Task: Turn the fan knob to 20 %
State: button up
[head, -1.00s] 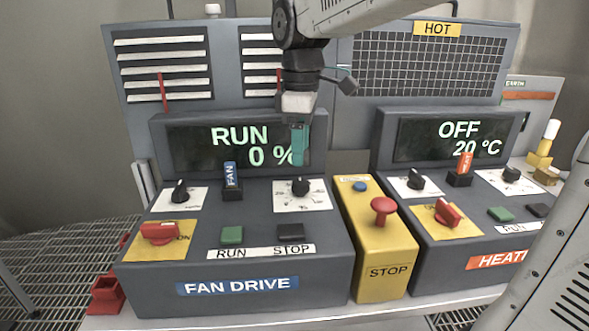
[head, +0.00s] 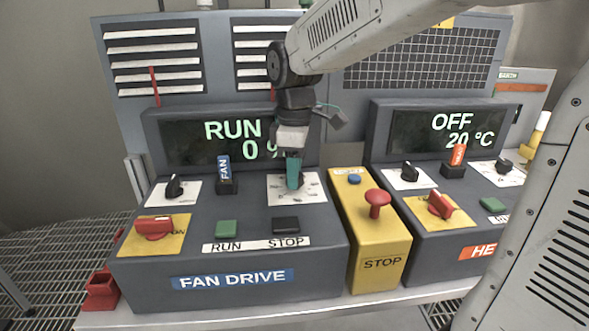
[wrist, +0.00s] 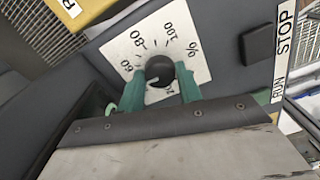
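The black fan knob (wrist: 158,70) sits on a white percent dial plate (head: 312,186) on the fan drive panel. In the wrist view, my gripper (wrist: 159,75) has its two green fingertips on either side of the knob, open, with a small gap showing on both sides. In the head view, my gripper (head: 293,183) points down over the dial and hides the knob. The fan display (head: 205,140) reads RUN and 0, its right end hidden by my arm.
On the same panel are a blue FAN tag switch (head: 224,172), a small black knob (head: 174,188), a red switch (head: 154,228), a green RUN button (head: 226,229) and a black STOP button (head: 286,225). A red mushroom stop (head: 377,200) on a yellow box stands close right.

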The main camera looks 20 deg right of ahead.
jog(key=shift+m, duration=0.3)
jog(key=m, duration=0.4)
jog(key=shift+m, duration=0.3)
jog(key=m, duration=0.5)
jog(key=shift+m, duration=0.3)
dwell(0.4)
jog(key=o, duration=1)
notch_tip(320, 180, up, 8)
jog(key=shift+f, duration=0.1)
